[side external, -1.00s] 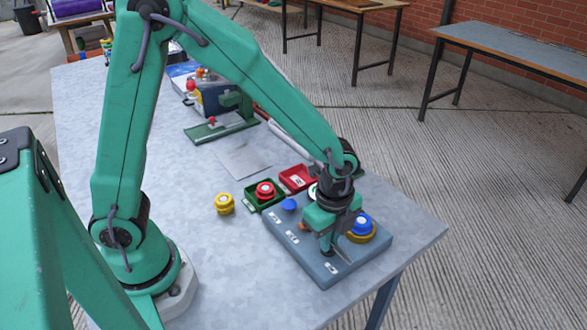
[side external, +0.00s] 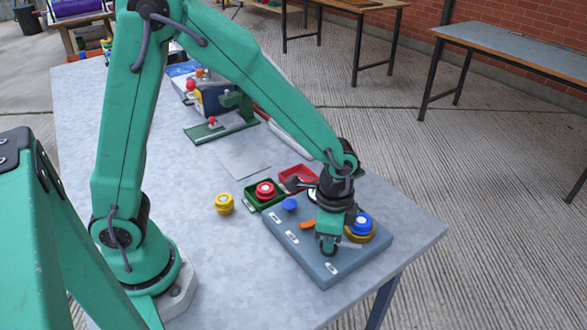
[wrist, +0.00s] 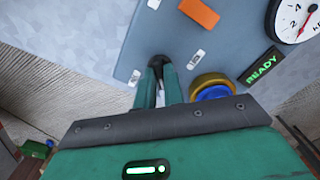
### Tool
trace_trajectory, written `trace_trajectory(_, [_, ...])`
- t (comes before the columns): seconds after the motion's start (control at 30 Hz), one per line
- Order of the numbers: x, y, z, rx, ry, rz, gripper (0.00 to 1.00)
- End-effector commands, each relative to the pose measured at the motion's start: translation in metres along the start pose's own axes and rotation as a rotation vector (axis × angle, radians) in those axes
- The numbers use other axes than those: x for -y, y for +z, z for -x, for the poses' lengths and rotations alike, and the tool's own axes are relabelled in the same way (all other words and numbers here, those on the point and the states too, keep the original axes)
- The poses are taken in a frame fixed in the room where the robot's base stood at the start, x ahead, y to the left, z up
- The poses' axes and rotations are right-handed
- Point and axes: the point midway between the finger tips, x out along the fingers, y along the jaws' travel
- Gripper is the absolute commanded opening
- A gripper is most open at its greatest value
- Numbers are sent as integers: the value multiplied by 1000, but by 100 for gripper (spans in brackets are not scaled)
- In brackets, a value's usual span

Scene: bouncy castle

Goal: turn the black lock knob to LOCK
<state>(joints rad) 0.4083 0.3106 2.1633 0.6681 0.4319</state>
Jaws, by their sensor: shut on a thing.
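The black lock knob (wrist: 158,61) stands on the grey-blue panel (side external: 298,262) near its front. My gripper (side external: 328,250) points down over the panel, and in the wrist view its two green fingers (wrist: 160,82) are closed on the knob from either side. In the side view the knob is mostly hidden by the gripper. Small white labels sit around the knob, one to its left (wrist: 135,78) and one to its right (wrist: 198,59). Their text is too small to read, so the knob's setting cannot be told.
A blue button in a yellow ring (side external: 361,228) stands close right of my gripper. An orange switch (side external: 307,224) and a blue knob (side external: 289,204) are on the panel. A READY display (wrist: 262,66) and a gauge (wrist: 295,20) show in the wrist view. Green (side external: 251,195) and red (side external: 291,173) trays stand behind.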

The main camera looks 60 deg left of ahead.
Motion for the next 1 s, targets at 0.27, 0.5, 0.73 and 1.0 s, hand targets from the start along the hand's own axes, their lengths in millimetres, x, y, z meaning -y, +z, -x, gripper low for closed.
trace_trajectory(0.27, [0, -1, 1, -1, 0, 261, 0])
trace_trajectory(0.5, [0, -1, 1, -1, 0, 488, 0])
trace_trajectory(0.73, [0, -1, 1, -2, 0, 679, 0])
trace_trajectory(1.0, [0, -1, 2, -2, 0, 816, 0])
